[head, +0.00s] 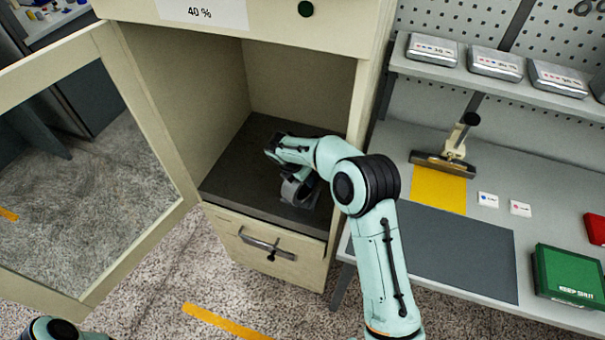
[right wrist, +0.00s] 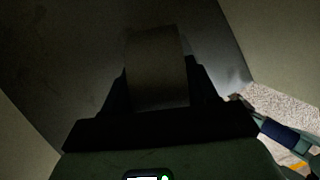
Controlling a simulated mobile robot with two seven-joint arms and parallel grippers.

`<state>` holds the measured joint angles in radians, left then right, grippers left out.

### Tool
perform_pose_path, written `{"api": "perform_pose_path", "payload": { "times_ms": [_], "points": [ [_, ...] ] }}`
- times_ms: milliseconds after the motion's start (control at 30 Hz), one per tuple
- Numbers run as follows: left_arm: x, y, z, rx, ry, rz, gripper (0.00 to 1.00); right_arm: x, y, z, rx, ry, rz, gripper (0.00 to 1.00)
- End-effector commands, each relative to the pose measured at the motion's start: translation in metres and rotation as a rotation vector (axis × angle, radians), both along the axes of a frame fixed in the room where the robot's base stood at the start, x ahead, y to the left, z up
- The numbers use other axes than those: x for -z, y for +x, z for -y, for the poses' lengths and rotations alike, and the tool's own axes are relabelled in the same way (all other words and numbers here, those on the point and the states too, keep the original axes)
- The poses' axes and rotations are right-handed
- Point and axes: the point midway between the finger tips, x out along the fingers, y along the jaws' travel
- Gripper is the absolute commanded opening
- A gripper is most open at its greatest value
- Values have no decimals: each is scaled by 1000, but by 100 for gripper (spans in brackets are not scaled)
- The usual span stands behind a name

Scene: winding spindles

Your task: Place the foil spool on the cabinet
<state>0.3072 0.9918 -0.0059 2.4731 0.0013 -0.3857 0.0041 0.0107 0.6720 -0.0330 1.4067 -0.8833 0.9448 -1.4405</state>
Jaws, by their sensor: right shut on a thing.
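The cabinet (head: 230,208) is cream, with an open compartment and a dark grey floor. My right arm reaches into that compartment. My right gripper (head: 298,183) is shut on the foil spool (head: 291,194), a grey band seen low over the compartment floor, towards its right side. The arm partly hides the spool in the head view. In the right wrist view the spool (right wrist: 157,62) is dim, between the dark fingers. I cannot tell whether it touches the floor. Only a bit of my left arm shows at the bottom left; its gripper is out of view.
The glazed cabinet door (head: 150,130) stands open at the left. A shut drawer (head: 262,246) is below the compartment. A grey bench (head: 400,150) at the right holds a sealer-like tool (head: 447,160), a yellow sheet (head: 437,190) and a green box (head: 566,272).

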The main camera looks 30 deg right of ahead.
Motion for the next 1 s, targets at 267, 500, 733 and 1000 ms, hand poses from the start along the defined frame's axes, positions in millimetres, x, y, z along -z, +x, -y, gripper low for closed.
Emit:
{"api": "perform_pose_path", "payload": {
  "times_ms": [267,500,733,1000],
  "points": [
    [0,0,0,0,0,0,43,2,0,0,0,0,0,83],
    [0,0,0,0,0,0,43,1,0,0,0,0,0,83],
    [-2,1,0,1,0,1,43,-27,-2,-10,-2,0,4,83],
    [-6,5,0,0,0,6,43,-81,-9,-32,-2,1,3,83]
  ]
}}
